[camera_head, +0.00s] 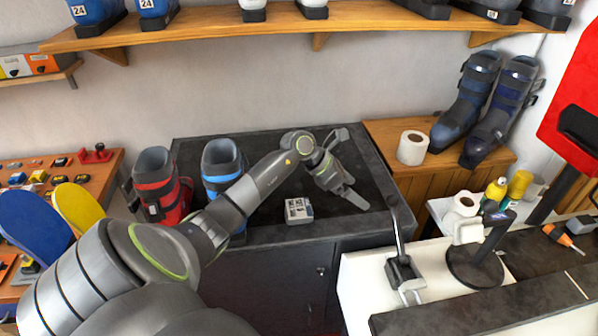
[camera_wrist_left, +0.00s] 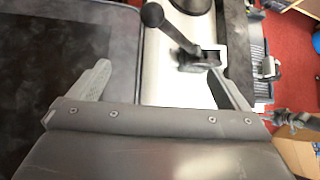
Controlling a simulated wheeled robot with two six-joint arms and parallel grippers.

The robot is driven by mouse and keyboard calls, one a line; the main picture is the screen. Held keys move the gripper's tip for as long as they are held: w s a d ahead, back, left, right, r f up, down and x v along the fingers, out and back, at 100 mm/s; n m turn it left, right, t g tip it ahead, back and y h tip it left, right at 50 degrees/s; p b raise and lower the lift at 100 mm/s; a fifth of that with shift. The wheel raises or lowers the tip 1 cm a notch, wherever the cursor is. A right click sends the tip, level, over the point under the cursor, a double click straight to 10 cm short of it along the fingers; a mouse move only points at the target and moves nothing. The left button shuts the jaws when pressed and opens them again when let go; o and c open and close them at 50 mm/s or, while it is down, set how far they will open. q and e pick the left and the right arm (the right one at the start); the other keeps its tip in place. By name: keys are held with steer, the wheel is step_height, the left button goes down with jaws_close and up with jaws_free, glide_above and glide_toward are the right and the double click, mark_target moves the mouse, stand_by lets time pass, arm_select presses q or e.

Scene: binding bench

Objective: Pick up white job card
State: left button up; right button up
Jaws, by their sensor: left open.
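I cannot make out a white job card with certainty. A small grey-and-white block-like item (camera_head: 298,210) lies on the dark bench top (camera_head: 265,232) in the head view; whether it is a card or a device I cannot tell. My left gripper (camera_head: 352,196) is over the right part of the bench, to the right of that item and apart from it. In the left wrist view its two fingers (camera_wrist_left: 165,85) are spread wide with nothing held between them. A black ball-ended lever (camera_wrist_left: 172,30) and a white surface (camera_wrist_left: 165,75) show beyond them. My right gripper is not in view.
A red-and-black boot (camera_head: 160,187) and a blue-and-black boot (camera_head: 222,165) stand at the bench's left. A lever fixture (camera_head: 403,265) stands on the white counter at right. A paper roll (camera_head: 412,147) and dark boots (camera_head: 480,100) stand on a wooden bench behind.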

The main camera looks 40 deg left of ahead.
arm_select(q)
steer(key=s+a+r+g+y, duration=0.2)
steer(key=a+r+g+y, duration=0.15)
steer(key=a, duration=0.45)
steer(key=s+a+r+g+y, duration=0.2)
steer(key=a+g+y, duration=0.15)
steer(key=a, duration=0.45)
steer(key=t+b, duration=0.1)
steer(key=b, duration=1)
glide_above(299, 208)
steer(key=shift+m, duration=0.4)
steer(key=f, duration=0.8)
steer(key=a+f, duration=0.1)
steer(key=f, duration=0.3)
steer(key=shift+w+f, duration=0.1)
steer(key=shift+d+f+b, duration=0.25)
steer(key=shift+f+b, duration=0.8)
steer(key=shift+f, duration=0.25)
steer(key=shift+d+f+b, duration=0.2)
steer(key=shift+f+b, duration=0.85)
steer(key=shift+f, duration=0.25)
steer(key=shift+f+b, duration=0.2)
steer(key=shift+b, duration=0.15)
steer(key=c, duration=1.3)
